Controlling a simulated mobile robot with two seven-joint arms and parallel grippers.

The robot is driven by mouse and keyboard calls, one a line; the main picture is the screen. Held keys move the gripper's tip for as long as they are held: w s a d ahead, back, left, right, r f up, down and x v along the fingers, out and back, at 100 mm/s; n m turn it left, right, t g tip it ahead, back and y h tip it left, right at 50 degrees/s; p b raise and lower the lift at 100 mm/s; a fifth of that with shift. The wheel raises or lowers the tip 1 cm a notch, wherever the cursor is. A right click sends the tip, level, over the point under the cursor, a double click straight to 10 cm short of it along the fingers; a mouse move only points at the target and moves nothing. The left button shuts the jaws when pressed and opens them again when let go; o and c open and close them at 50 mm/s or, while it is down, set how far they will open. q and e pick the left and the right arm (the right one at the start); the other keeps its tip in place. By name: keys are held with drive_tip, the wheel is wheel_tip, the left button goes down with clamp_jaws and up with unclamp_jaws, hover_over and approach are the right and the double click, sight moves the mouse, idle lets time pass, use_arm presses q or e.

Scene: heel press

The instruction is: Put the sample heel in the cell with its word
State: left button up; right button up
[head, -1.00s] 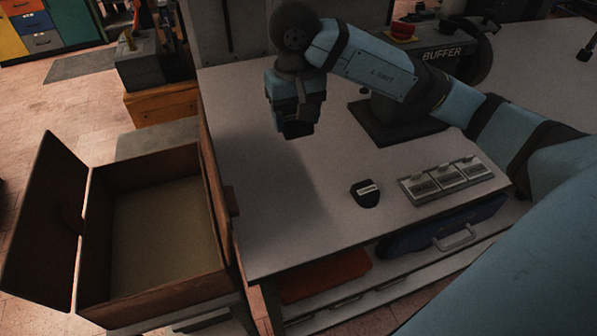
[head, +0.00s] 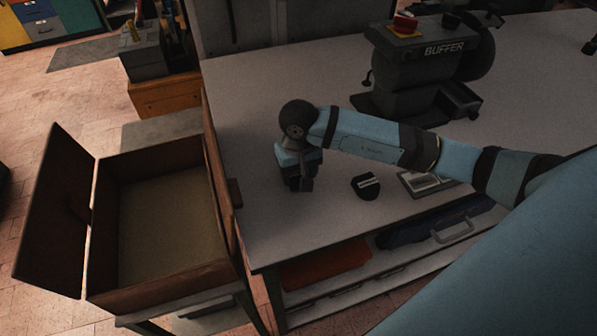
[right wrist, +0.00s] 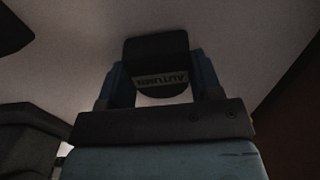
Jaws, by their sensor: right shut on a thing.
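My right gripper (head: 300,184) is low over the left part of the bench, left of a dark labelled piece. In the right wrist view, its two fingers (right wrist: 155,85) are shut on a black heel (right wrist: 156,52) with a pale word label, which appears upside down and is hard to read. Whether the heel touches the bench is unclear. The dark, rounded piece (head: 366,186) with a white label lies on the bench. The grey tray of labelled cells (head: 424,184) is right of it, partly hidden by my right forearm. My left gripper is out of view.
A buffer machine (head: 432,60) stands at the back right of the bench (head: 260,100). An open wooden box (head: 165,290) stands left of the bench. An orange thing (head: 325,265) and a blue case (head: 435,225) are on the shelf below.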

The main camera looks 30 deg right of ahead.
drive_tip(key=shift+f, duration=0.4)
drive_tip(key=shift+f, duration=0.2)
drive_tip(key=o, duration=1)
drive_tip(key=shift+r, duration=0.1)
